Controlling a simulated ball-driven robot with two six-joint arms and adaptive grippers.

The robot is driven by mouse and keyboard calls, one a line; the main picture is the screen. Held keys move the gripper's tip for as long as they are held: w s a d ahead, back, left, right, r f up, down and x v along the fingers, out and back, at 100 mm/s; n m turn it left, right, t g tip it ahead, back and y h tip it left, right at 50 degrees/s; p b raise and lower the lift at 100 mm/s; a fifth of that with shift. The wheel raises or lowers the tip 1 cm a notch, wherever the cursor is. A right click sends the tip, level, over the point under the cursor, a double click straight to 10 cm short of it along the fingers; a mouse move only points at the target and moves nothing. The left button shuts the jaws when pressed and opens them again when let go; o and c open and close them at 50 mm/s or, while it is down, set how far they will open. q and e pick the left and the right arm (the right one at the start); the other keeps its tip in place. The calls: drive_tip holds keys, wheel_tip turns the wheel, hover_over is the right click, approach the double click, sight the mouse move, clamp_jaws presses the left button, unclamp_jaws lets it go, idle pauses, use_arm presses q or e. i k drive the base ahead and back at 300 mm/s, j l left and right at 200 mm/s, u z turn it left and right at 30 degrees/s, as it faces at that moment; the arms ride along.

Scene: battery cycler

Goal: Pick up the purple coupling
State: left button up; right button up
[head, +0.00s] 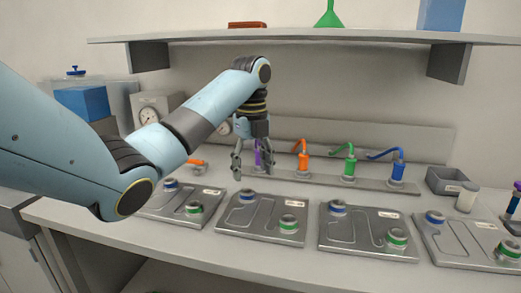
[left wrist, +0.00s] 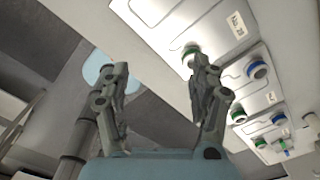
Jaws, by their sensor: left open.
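The purple coupling (head: 258,157) stands at the back of the bench in the head view, mostly hidden behind my left gripper (head: 252,172). Only a narrow purple strip shows beside a finger. My left gripper points down with its fingers apart and nothing between them. It appears in front of the coupling; the exact gap cannot be told. In the left wrist view the open fingers (left wrist: 158,66) frame the bench edge and floor, and no purple coupling shows there. My right gripper is in neither view.
Orange (head: 304,160), green (head: 349,162) and blue (head: 397,168) couplings stand in a row to the right on a rail. Several metal plates with round ports, such as this one (head: 262,212), lie in front. A shelf (head: 300,37) overhangs the back. A grey bin (head: 445,182) stands right.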

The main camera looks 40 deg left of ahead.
sight(256, 151)
drive_tip(key=i+j, duration=0.8)
drive_tip(key=j, duration=0.2)
